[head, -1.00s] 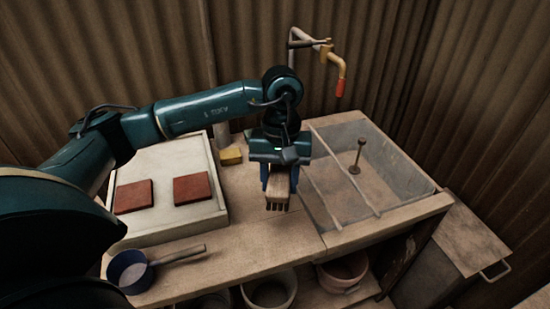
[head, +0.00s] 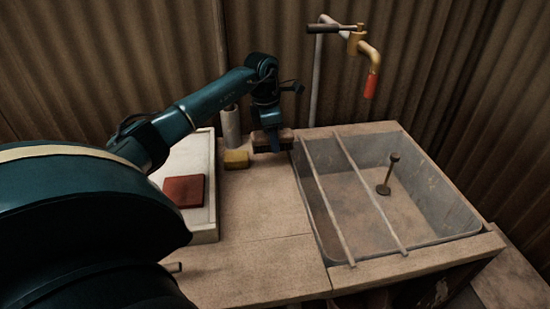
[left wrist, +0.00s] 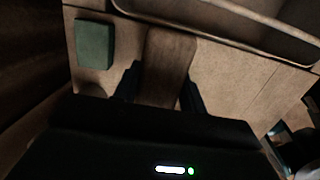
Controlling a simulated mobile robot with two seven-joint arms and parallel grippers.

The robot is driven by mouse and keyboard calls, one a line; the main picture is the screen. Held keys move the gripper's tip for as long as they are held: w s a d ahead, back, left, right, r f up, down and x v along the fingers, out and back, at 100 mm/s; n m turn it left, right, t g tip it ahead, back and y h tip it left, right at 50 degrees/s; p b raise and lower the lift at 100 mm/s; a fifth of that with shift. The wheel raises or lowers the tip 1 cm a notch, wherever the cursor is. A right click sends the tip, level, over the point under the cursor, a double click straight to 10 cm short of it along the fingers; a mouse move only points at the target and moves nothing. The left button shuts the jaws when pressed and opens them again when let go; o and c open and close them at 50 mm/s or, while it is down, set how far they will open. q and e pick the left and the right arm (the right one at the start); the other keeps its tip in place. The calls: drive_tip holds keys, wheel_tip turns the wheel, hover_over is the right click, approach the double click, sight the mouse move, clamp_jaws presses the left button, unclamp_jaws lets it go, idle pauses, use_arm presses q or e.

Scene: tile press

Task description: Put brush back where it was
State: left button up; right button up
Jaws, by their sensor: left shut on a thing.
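The brush (head: 272,139) has a brown wooden body and is at the back of the bench, between the yellow sponge and the sink. My left gripper (head: 272,146) is shut on the brush. In the left wrist view the brush (left wrist: 167,62) shows as a wooden block between the two dark fingers (left wrist: 160,88). The bristles are hard to make out, and I cannot tell whether the brush touches the bench top. My right gripper is not in view.
A yellow sponge (head: 236,159) lies just left of the brush, with a grey cylinder (head: 231,126) behind it. The sink (head: 440,228) with two rods across it is to the right. A white tray (head: 207,222) holds a red tile (head: 184,191). The front middle bench (head: 262,235) is clear.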

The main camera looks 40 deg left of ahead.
sight(273, 165)
use_arm(q)
wheel_tip(273, 165, down, 3)
drive_tip(key=shift+r, duration=0.15)
wheel_tip(273, 165, down, 3)
drive_tip(key=shift+f, duration=0.1)
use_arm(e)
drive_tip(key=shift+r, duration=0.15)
use_arm(q)
drive_tip(key=shift+f+b, duration=0.1)
drive_tip(key=shift+b, duration=0.2)
drive_tip(key=o, duration=1)
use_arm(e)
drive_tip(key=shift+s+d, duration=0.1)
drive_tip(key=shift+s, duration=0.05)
